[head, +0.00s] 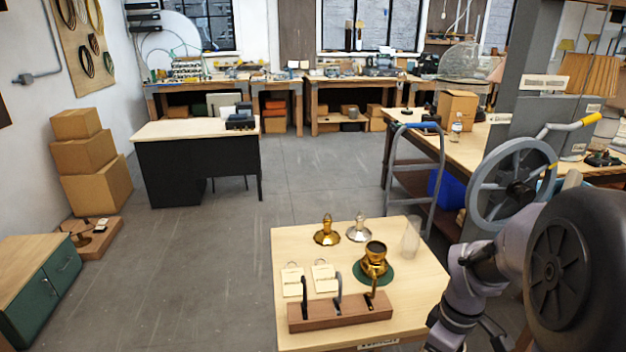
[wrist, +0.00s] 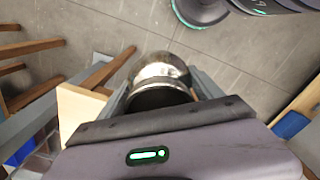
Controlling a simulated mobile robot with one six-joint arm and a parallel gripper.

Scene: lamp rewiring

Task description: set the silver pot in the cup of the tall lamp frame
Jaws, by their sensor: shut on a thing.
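A shiny silver pot (wrist: 160,72) with a dark lower part sits between the two fingers of my gripper (wrist: 160,86) in the wrist view. The gripper is shut on it, with the floor well below. In the head view my arm reaches down at the right; the gripper and held pot cannot be made out there. I cannot surely pick out the tall lamp frame. A wooden base (head: 340,314) on the small table carries three upright hooked pieces, black, grey and brass. A brass cup-topped piece (head: 374,262) stands on a green disc behind it.
The small table (head: 405,320) also holds a gold fitting (head: 327,232), a silver fitting (head: 358,230), a clear glass cylinder (head: 411,238) and two paper tags (head: 323,277). A blue-grey handrail (head: 413,130) stands behind it. Open floor (head: 220,270) lies to its left.

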